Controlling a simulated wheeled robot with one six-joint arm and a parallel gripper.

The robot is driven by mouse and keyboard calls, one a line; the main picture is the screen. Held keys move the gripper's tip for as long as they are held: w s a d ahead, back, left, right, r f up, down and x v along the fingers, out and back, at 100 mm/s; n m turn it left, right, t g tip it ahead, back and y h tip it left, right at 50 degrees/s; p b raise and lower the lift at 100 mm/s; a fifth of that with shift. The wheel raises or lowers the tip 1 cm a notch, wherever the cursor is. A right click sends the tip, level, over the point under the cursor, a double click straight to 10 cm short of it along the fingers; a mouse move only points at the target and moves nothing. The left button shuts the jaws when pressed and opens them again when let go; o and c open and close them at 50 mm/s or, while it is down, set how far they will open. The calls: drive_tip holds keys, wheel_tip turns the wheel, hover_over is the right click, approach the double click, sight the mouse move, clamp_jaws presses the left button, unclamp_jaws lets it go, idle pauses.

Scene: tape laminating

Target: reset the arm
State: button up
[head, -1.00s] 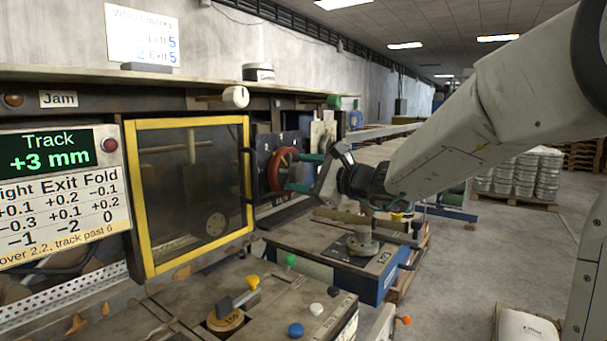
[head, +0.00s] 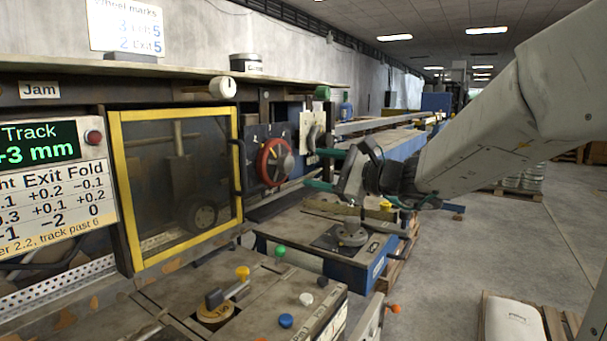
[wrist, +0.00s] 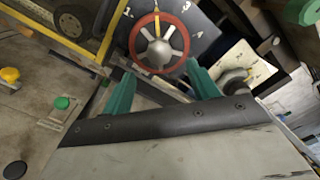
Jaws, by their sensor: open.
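My gripper (head: 322,170) is open and empty, its two green fingers apart and pointing left in the head view. It stands to the right of the red-rimmed handwheel (head: 274,162), clear of it. In the wrist view the fingers of my gripper (wrist: 162,95) stick up below the handwheel (wrist: 159,43), with nothing between them. A yellow mark shows at the top of the wheel's rim, near a dial plate with numbers (wrist: 198,18). My arm reaches in from the upper right.
A yellow-framed window (head: 180,185) and a track display (head: 38,145) reading +3 mm are on the left. Below are a lever (head: 225,297) and coloured knobs, including a blue one (head: 286,320). A blue-sided bench (head: 345,245) stands under my gripper.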

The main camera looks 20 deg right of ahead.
drive_tip(key=s+a+f+n+g, duration=0.2)
drive_tip(key=s+f+n+g, duration=0.1)
drive_tip(key=s+f, duration=0.1)
drive_tip(key=s+a+f+n+g+h, duration=0.1)
drive_tip(key=s+a+f+n+g, duration=0.1)
drive_tip(key=s+f+n+g, duration=0.2)
drive_tip(key=s+a+f+n+g+h, duration=0.1)
drive_tip(key=s+a+f+n+g, duration=0.2)
drive_tip(key=s, duration=0.6)
wheel_tip(320, 180, down, 2)
drive_tip(key=shift+s+f+n+g, duration=0.1)
drive_tip(key=shift+f+n+g, duration=0.1)
drive_tip(key=shift+n+g, duration=0.35)
drive_tip(key=s+d+f+n+g+h, duration=0.1)
drive_tip(key=s+d+n+h, duration=0.1)
drive_tip(key=s+n+h, duration=0.2)
drive_tip(key=s+d+f+n+g+h, duration=0.1)
drive_tip(key=s+d+f+n+h, duration=0.1)
drive_tip(key=s, duration=0.8)
drive_tip(key=d+n+h, duration=0.1)
drive_tip(key=n+h, duration=0.1)
drive_tip(key=shift+s+d+h, duration=0.3)
drive_tip(key=shift+f, duration=0.1)
